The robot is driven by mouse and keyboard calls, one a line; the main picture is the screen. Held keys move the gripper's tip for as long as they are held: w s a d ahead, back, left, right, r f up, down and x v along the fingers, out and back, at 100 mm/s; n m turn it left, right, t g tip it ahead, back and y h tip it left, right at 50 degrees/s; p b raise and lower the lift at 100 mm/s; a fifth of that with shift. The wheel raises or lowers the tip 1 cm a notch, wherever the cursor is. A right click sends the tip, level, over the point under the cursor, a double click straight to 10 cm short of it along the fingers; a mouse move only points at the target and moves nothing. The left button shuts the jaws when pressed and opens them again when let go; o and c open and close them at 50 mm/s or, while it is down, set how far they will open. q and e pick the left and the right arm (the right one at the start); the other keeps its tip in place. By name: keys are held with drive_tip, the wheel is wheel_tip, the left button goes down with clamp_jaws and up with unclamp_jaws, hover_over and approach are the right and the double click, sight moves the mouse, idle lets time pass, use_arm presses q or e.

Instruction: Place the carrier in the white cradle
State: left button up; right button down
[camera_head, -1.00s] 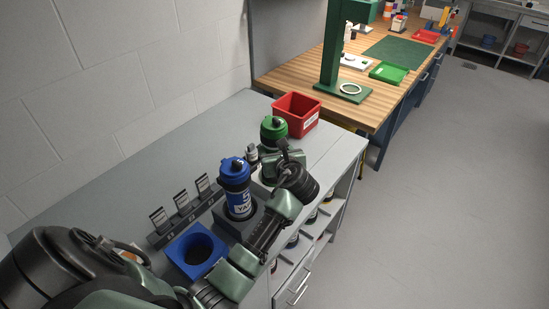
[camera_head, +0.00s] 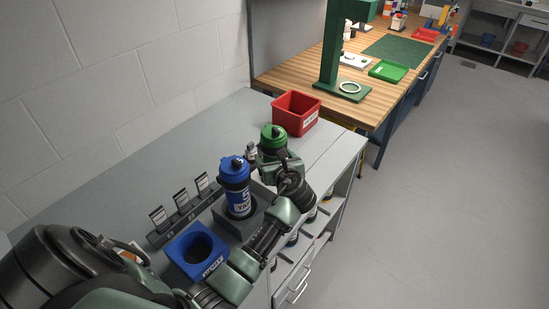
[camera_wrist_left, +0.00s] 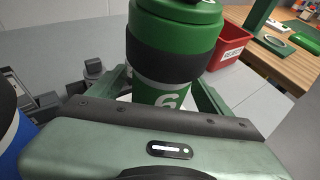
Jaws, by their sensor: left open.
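The green carrier (camera_head: 273,138) stands upright on the grey bench. In the left wrist view the carrier (camera_wrist_left: 172,55) has a black band and a white mark like a 6. My left gripper (camera_head: 272,160) is open, with its green fingers on either side of the carrier's lower part. In the left wrist view my left gripper (camera_wrist_left: 165,98) shows its fingers around the carrier. A little of a white surface, probably the white cradle (camera_wrist_left: 126,97), shows under the carrier. The carrier's base is hidden, so I cannot tell how it is seated. My right gripper is not in view.
A blue-capped carrier (camera_head: 236,180) stands in a grey cradle (camera_head: 257,221). A blue cradle (camera_head: 180,250) with an open hole is nearer. Label stands (camera_head: 181,204) line the left. A red bin (camera_head: 297,112) is just behind the green carrier. The bench's left back is clear.

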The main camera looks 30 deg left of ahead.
use_arm(q)
drive_tip(key=shift+r, duration=0.2)
drive_tip(key=b+v, duration=0.1)
drive_tip(key=v, duration=1.1)
